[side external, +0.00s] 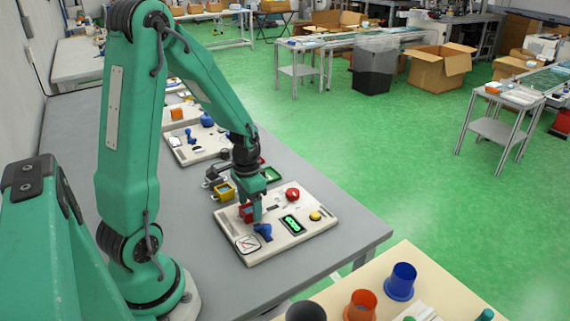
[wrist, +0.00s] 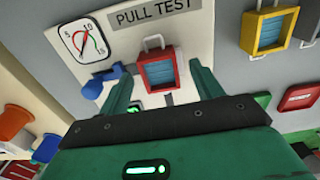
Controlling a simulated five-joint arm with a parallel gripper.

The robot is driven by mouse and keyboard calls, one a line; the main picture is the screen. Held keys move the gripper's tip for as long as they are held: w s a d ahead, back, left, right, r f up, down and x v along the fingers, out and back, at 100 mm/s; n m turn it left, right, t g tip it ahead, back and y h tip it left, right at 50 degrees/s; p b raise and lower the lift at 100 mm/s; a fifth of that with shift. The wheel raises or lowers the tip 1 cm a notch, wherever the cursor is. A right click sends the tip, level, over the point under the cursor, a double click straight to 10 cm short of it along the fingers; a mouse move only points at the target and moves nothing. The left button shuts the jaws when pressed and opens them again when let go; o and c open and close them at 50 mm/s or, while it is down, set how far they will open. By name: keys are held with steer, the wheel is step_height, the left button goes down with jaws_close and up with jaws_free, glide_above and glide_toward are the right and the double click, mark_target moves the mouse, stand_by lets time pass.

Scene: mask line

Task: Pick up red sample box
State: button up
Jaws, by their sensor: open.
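The red sample box (wrist: 159,72), with a red frame, a bluish face and a pale wire handle, is at the white pull test panel (wrist: 133,45) in the wrist view. My gripper (wrist: 165,88) is open, with one green finger to each side of the box's near part. I cannot tell whether either finger touches it. In the side view, my gripper (side external: 256,214) is low over the panel (side external: 305,236), and the red box (side external: 245,211) shows partly behind it.
The panel carries a dial gauge (wrist: 86,38), a blue lever (wrist: 102,77), a green display (side external: 292,223), a red button (side external: 292,194) and a yellow button (side external: 315,215). A yellow box (wrist: 268,32) stands just off the panel. Clear grey bench lies right of the panel.

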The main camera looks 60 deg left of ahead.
mark_target(250, 207)
steer(key=c, duration=1.1)
steer(key=shift+o, duration=0.2)
steer(key=shift+r, duration=0.1)
steer(key=shift+r, duration=0.7)
step_height(250, 207, up, 3)
steer(key=shift+f, duration=0.1)
steer(key=s+d+r, duration=0.1)
steer(key=d+r, duration=0.5)
steer(key=d, duration=0.5)
steer(key=shift+d+r, duration=0.3)
steer(key=shift+d, duration=0.05)
steer(key=shift+s, duration=0.1)
